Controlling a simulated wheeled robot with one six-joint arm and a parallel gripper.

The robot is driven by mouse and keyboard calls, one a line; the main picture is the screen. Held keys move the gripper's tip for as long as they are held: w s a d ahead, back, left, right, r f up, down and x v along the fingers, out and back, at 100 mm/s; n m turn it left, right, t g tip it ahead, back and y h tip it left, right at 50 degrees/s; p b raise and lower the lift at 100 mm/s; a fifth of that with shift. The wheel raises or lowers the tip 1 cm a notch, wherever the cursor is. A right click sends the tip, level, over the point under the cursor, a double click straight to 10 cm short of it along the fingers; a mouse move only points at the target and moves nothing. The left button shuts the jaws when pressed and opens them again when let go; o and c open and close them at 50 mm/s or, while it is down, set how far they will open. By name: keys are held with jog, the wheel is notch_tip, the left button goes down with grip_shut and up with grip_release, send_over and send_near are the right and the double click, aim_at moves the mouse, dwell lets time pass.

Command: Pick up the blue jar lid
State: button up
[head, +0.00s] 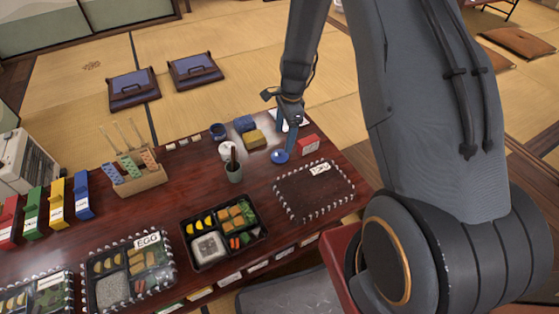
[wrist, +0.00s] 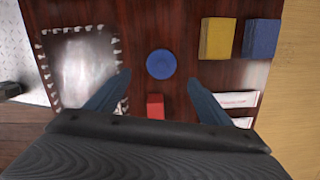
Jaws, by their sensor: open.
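The blue jar lid (wrist: 161,64) is a round blue disc lying flat on the dark red table, between and beyond my fingertips in the wrist view. In the head view the lid (head: 280,157) lies near the table's far right part. My gripper (wrist: 158,82) is open and empty above the table, its two blue-grey fingers spread to either side of the lid's line. In the head view my gripper (head: 290,150) comes down close to the lid; the exact gap in height is hard to tell.
A red block (wrist: 155,106) lies close to the lid, between my fingers. A yellow block (wrist: 218,38) and a blue block (wrist: 260,38) stand nearby.

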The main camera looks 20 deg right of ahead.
aim_at(280, 152)
jog(key=f, duration=0.2)
jog(key=f+b, duration=0.1)
jog(key=f, duration=0.2)
jog(key=a+f+b, duration=0.1)
jog(key=f, duration=0.2)
jog(key=shift+w+a+f, duration=0.1)
jog(key=shift+w+f, duration=0.05)
jog(key=shift+w, duration=0.05)
jog(key=c, duration=1.1)
